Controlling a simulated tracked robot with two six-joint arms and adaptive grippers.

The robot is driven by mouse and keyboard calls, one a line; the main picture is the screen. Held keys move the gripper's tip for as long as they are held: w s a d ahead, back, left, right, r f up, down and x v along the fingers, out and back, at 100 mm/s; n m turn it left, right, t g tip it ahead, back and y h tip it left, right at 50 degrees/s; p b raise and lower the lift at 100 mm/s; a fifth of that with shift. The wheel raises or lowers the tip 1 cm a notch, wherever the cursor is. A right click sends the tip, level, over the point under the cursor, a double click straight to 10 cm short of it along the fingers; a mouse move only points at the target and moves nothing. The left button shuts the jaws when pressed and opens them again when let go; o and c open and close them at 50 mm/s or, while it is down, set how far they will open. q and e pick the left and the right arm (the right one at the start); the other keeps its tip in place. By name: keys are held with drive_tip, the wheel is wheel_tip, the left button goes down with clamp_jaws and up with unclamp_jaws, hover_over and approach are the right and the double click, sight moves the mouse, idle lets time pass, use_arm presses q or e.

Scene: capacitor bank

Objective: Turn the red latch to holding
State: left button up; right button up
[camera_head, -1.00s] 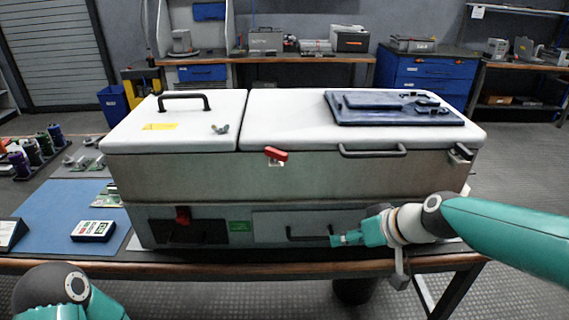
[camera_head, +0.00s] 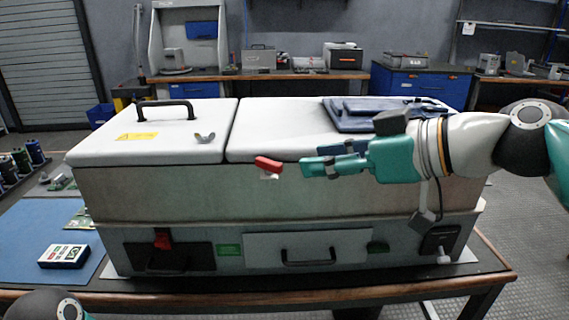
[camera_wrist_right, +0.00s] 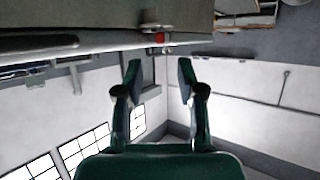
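The red latch (camera_head: 268,164) sits on the upper front edge of the large white-lidded case (camera_head: 130,195), tilted slightly down to the right. It shows as a small red spot near the top of the right wrist view (camera_wrist_right: 160,38). My right gripper (camera_head: 314,160) is just right of the latch, pointing left at it, with a small gap in the picture. In the wrist view its two fingers (camera_wrist_right: 160,68) are apart with nothing between them. My left gripper is out of view; only part of my left arm shows at the lower left.
A second red part (camera_head: 162,239) is on the lower front panel, above a dark handle. A dark blue plate (camera_head: 345,120) lies on the right lid behind my right arm. A black lid handle (camera_head: 165,104) stands at left. A small labelled box (camera_head: 64,256) lies on the blue mat.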

sight(279, 164)
drive_tip(key=x, duration=0.7)
drive_tip(key=shift+w+a, duration=0.15)
drive_tip(key=shift+c, duration=0.3)
clamp_jaws()
